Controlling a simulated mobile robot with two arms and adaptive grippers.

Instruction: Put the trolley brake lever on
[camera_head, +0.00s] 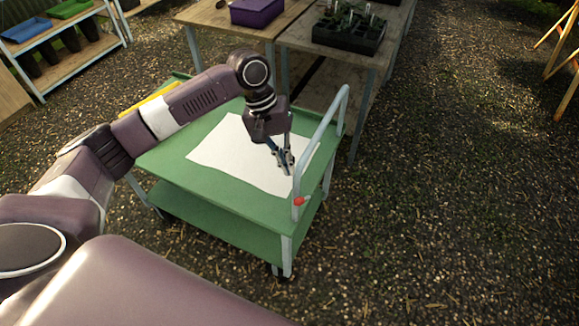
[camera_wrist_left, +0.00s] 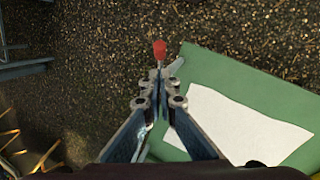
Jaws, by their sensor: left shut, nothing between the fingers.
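The green two-shelf trolley (camera_head: 170,155) stands in front of me with a pale handle frame (camera_head: 345,105) at its right end. The brake lever's red knob (camera_head: 299,201) is at the near handle post. In the left wrist view the red knob (camera_wrist_left: 160,48) lies just beyond my fingertips, with a short grey part below it. My left gripper (camera_head: 286,165) is shut and empty, pointing down over the trolley top near the handle. In the left wrist view the fingertips (camera_wrist_left: 160,85) are together. I cannot tell whether they touch the lever. My right gripper is out of view.
A white sheet (camera_head: 225,150) lies on the trolley's top. Wooden tables with a purple box (camera_head: 257,11) and a black seedling tray (camera_head: 350,30) stand behind. A shelf with coloured trays (camera_head: 27,29) is at the back left.

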